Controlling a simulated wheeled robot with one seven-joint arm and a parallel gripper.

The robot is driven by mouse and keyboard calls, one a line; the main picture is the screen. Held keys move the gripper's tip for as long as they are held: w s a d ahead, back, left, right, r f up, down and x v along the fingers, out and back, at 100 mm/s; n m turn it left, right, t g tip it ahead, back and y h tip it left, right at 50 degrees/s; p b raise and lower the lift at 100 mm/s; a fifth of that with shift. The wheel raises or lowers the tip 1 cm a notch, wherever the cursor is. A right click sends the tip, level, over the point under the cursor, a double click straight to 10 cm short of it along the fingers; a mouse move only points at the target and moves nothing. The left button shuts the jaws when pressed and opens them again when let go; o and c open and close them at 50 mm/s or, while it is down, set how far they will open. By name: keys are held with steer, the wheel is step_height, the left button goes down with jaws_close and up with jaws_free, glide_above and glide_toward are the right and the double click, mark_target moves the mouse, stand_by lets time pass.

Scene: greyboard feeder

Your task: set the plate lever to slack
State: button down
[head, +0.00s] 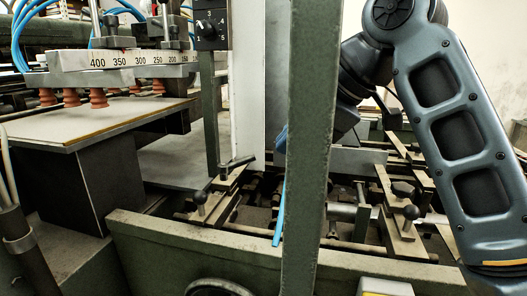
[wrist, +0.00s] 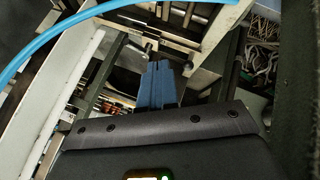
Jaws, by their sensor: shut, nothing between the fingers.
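I cannot tell for sure which part is the plate lever. In the head view a short lever with a dark handle (head: 238,161) sits at the foot of the narrow upright. A black-knobbed lever (head: 200,198) stands below it, and another black-knobbed lever (head: 411,213) stands at the right. My gripper (wrist: 160,66) shows in the wrist view with its blue fingers together and nothing between them. Metal machine parts lie just beyond the fingertips; contact cannot be told. In the head view the green post hides most of my gripper.
The green post (head: 313,150) stands in front of the mechanism. A green front beam (head: 190,243) crosses below. At left are the ruler bar (head: 130,60) with suction cups and a board stack (head: 90,125). A blue hose (wrist: 75,22) crosses the wrist view.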

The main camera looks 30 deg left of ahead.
mark_target(255, 159)
steer(key=shift+w+a+f+p, duration=0.15)
steer(key=shift+w+a+f, duration=0.5)
steer(key=shift+a+f, duration=0.65)
steer(key=shift+w+a+f+p, duration=0.15)
steer(key=shift+w+a+f, duration=0.65)
steer(key=shift+a, duration=0.8)
steer(key=shift+w+a+f+p, duration=0.15)
steer(key=shift+w+a+f, duration=0.35)
steer(key=shift+a+f, duration=0.85)
